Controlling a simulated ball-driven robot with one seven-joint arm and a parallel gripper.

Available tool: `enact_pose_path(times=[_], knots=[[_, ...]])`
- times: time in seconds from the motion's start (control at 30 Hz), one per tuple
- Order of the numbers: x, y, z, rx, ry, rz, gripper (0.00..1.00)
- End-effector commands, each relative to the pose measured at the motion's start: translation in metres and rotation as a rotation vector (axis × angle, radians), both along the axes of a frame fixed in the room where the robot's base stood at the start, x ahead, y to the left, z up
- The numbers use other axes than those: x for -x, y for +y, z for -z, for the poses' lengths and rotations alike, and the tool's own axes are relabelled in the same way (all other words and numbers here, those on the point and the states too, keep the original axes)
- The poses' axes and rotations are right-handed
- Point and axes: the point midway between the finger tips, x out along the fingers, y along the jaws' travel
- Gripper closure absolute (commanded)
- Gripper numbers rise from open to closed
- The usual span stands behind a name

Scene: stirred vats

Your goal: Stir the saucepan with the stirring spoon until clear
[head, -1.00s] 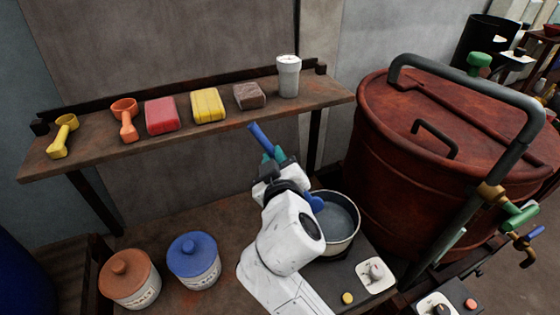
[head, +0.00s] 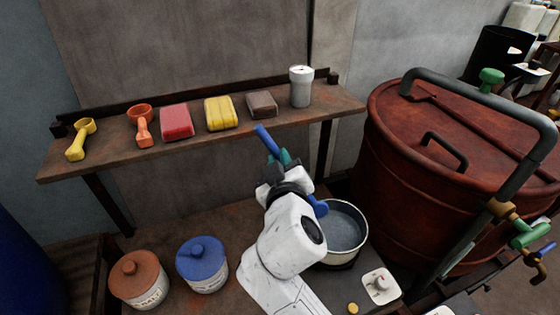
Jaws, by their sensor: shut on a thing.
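The saucepan (head: 364,238), pale-rimmed and round, stands on the bench right of my arm. It holds a grey-blue, cloudy-looking liquid (head: 343,230). The blue stirring spoon (head: 265,138) is tilted, its handle end sticking up to the upper left. My gripper (head: 281,160), with teal fingers, is shut on the spoon, up and left of the saucepan in the picture. A blue part shows at the pan's left rim and looks like the spoon's lower end. My wrist hides the middle of the spoon, and whether its tip touches the liquid cannot be told.
A shelf (head: 60,166) behind holds a yellow scoop (head: 80,139), an orange scoop (head: 142,124), several wrapped blocks and a grey shaker (head: 301,87). A brown-lidded jar (head: 138,279) and blue-lidded jar (head: 202,264) stand left. A big red vat (head: 440,190) and a control knob (head: 380,284) are right.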

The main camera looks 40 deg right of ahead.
Motion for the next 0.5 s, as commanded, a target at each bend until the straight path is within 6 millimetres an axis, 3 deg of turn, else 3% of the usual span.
enact_pose_path(times=[0.5], knots=[[0.0,0.0,-0.04,-0.001,-0.001,0.0,1.0]])
